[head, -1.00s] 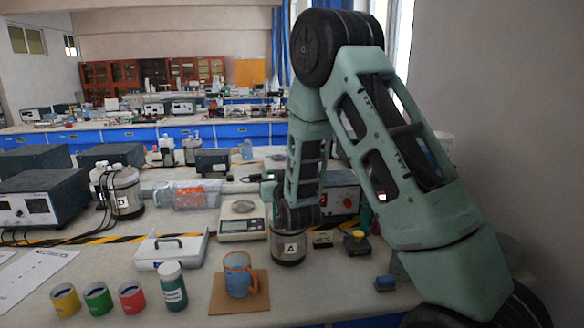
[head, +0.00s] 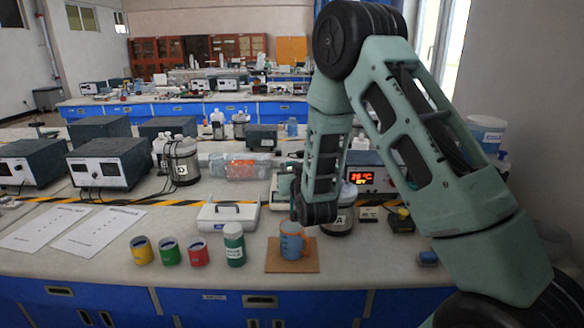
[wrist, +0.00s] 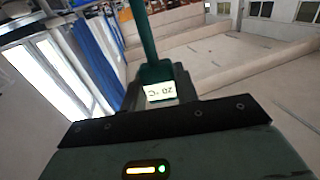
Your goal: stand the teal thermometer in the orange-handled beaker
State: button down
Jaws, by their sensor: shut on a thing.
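The orange-handled beaker (head: 291,245), a blue cup with orange trim, stands upright on a brown board (head: 278,265) near the table's front edge. Its opening is partly covered by the end of my arm in the head view. The teal thermometer (wrist: 147,42) shows in the wrist view, its stem running up the picture from a thick head with a pale display. My gripper (wrist: 156,90) is shut on that head. In the head view my wrist is above and behind the beaker in the picture. The fingers and thermometer cannot be made out there.
A green-labelled bottle (head: 234,245) stands just left of the board, with red (head: 198,252), green (head: 169,251) and yellow (head: 142,251) cups further left. A white case (head: 228,215) lies behind. A jar marked A (head: 341,222) and a small blue block (head: 428,257) are to the right.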

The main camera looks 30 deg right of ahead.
aim_at(292, 203)
jog(key=shift+f+b, duration=0.7)
jog(key=shift+f, duration=0.85)
jog(key=shift+f+b, duration=4)
jog(key=shift+f, duration=0.1)
jog(key=c, duration=1)
grip_release()
jog(key=shift+o, duration=0.2)
jog(key=p+v, duration=1.1)
jog(key=v, duration=0.6)
jog(key=shift+s, duration=0.15)
